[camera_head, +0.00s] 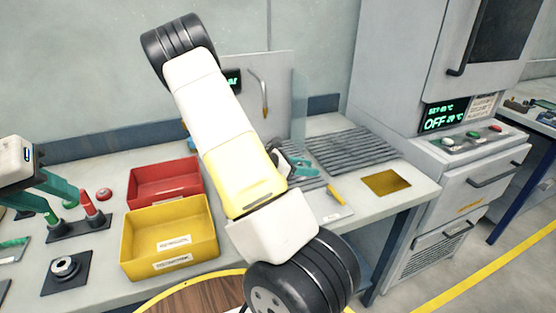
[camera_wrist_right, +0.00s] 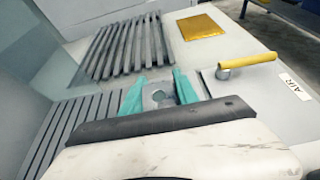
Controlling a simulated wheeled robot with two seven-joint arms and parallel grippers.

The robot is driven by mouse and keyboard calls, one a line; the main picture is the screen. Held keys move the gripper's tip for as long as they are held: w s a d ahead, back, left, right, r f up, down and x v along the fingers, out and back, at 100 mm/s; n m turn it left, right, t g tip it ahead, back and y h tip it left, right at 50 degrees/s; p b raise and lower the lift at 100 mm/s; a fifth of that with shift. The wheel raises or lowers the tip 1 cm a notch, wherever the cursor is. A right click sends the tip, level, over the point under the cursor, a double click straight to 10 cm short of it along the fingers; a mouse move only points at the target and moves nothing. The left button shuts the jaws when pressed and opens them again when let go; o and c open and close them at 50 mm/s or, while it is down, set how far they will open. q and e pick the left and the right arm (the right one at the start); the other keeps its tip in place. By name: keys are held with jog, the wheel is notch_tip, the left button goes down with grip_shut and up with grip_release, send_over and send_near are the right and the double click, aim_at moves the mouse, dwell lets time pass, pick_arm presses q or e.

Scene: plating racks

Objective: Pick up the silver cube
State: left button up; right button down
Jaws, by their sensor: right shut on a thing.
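The silver cube (camera_wrist_right: 158,97) shows in the right wrist view as a grey metallic block with a dark round mark. It sits between the two teal fingers of my right gripper (camera_wrist_right: 158,90), which is shut on it, over the light worktop beside the grey slatted racks. In the head view my right gripper (camera_head: 296,164) is partly hidden behind my own arm, and I cannot make out the cube there. My left gripper (camera_head: 60,211) is at the left edge of the head view, its teal fingers apart, near a black stand with a red cone.
Grey slatted racks (camera_head: 352,148) lie on the worktop, with a gold plate (camera_head: 386,183) and a yellow-handled tool (camera_head: 337,193) nearby. A red bin (camera_head: 164,184) and a yellow bin (camera_head: 170,238) stand left of my right arm. A large oven-like machine (camera_head: 440,140) stands right.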

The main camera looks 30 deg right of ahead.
jog(key=shift+r, duration=0.2)
jog(key=shift+r, duration=0.7)
jog(key=shift+s+a+r, duration=0.1)
jog(key=shift+s+r, duration=0.05)
jog(key=shift+r, duration=0.35)
jog(key=shift+s+a+r, duration=0.1)
jog(key=shift+r, duration=0.35)
jog(key=s+a, duration=0.2)
jog(key=s, duration=0.2)
jog(key=s+a+r, duration=0.1)
jog(key=s+a, duration=0.2)
jog(key=s, duration=0.1)
jog(key=s+a, duration=0.3)
jog(key=s, duration=0.1)
jog(key=shift+a+r, duration=0.15)
jog(key=shift+a, duration=0.1)
jog(key=shift+w+a+r, duration=0.1)
jog(key=shift+w, duration=0.2)
jog(key=w+d+r+n+t, duration=0.1)
jog(key=w+r+n+t, duration=0.2)
jog(key=w, duration=0.9)
notch_tip(320, 180, up, 2)
jog(key=shift+w+r+t, duration=0.15)
jog(key=shift+w+t, duration=0.2)
jog(key=shift+t, duration=0.15)
